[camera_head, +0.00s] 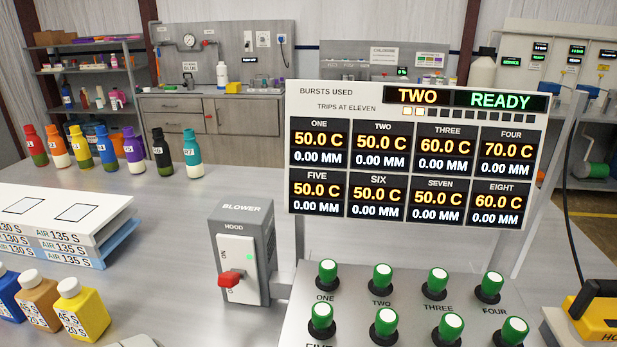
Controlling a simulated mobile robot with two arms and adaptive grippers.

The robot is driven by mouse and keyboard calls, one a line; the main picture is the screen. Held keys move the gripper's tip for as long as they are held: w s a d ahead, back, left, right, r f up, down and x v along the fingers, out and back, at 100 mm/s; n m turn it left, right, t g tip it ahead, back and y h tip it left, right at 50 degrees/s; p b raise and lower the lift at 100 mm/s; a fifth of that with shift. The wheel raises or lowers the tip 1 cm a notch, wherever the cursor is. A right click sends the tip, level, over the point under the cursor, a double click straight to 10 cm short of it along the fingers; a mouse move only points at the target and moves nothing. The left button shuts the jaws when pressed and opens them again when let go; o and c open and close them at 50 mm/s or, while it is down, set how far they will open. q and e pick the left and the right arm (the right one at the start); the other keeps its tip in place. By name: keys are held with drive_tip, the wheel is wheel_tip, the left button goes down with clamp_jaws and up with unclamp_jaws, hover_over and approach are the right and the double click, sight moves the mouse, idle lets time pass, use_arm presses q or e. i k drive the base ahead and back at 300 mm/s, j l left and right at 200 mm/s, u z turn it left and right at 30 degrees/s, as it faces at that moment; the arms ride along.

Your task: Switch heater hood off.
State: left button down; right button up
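The blower box (255,235) is a grey box marked BLOWER that stands on the bench left of the display panel. The handle sits low on the plate and sticks out toward me. A small light on the plate (248,257) is green. The lettering beside the handle is too small or covered to read fully. Neither of my grippers shows in the view.
The display panel (415,99) reads TWO, READY. Several green knobs (327,272) stand on the console in front of it. Colored bottles (80,147) line the back left. Square bottles (81,309) stand front left. A yellow, black-handled object (597,318) is at right.

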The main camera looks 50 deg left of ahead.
sight(229, 280)
drive_tip(key=u, duration=2)
